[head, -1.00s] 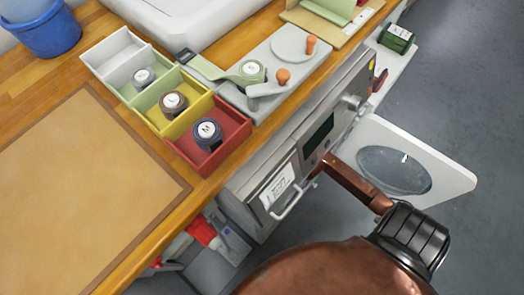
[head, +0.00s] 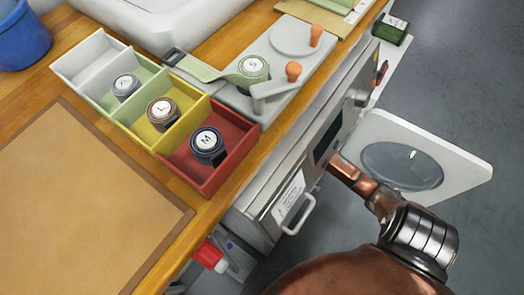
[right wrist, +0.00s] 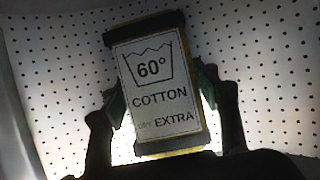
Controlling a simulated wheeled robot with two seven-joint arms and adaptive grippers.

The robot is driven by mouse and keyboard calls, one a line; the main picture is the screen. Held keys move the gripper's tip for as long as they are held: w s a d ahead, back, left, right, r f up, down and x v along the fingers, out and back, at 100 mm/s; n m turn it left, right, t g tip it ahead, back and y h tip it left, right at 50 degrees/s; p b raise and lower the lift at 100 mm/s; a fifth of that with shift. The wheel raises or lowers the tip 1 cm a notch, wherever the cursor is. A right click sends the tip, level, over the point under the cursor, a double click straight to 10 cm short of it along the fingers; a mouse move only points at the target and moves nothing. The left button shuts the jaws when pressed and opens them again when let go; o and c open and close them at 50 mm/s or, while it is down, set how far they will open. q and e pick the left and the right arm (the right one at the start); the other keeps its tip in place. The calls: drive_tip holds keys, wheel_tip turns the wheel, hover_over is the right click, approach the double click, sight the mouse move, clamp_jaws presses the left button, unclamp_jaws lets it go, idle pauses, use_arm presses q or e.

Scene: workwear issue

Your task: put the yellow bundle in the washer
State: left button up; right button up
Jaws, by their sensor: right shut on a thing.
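The washer (head: 296,170) is a steel-fronted machine under the counter, with a dark display. Its white door (head: 460,165) with a round window stands open to the right. My right arm reaches into the washer, and its gripper is hidden there in the head view. In the right wrist view my right gripper (right wrist: 161,88) is shut on the yellow bundle (right wrist: 152,115), one finger on each side. The bundle has yellow edges and a white label reading 60° COTTON EXTRA. Behind it is a pale perforated drum wall (right wrist: 270,60). My left gripper is not in view.
On the wooden counter stands a divided box (head: 258,133) with white, green, yellow and red compartments holding rolled belts. A grey device (head: 293,92) with orange knobs, a brown mat (head: 85,200) and a blue bucket (head: 22,40) are also there. Grey floor lies right of the door.

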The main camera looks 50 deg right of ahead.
drive_tip(key=f, duration=0.2)
drive_tip(key=shift+s+f+b, duration=0.35)
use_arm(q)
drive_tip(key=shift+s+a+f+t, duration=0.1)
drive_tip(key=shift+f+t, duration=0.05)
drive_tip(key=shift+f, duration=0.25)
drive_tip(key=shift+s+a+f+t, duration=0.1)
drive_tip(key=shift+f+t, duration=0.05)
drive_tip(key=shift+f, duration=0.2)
use_arm(e)
drive_tip(key=shift+w, duration=0.1)
drive_tip(key=shift+r, duration=0.1)
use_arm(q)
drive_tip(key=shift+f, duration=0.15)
use_arm(e)
drive_tip(key=shift+f, duration=0.65)
drive_tip(key=o, duration=1.4)
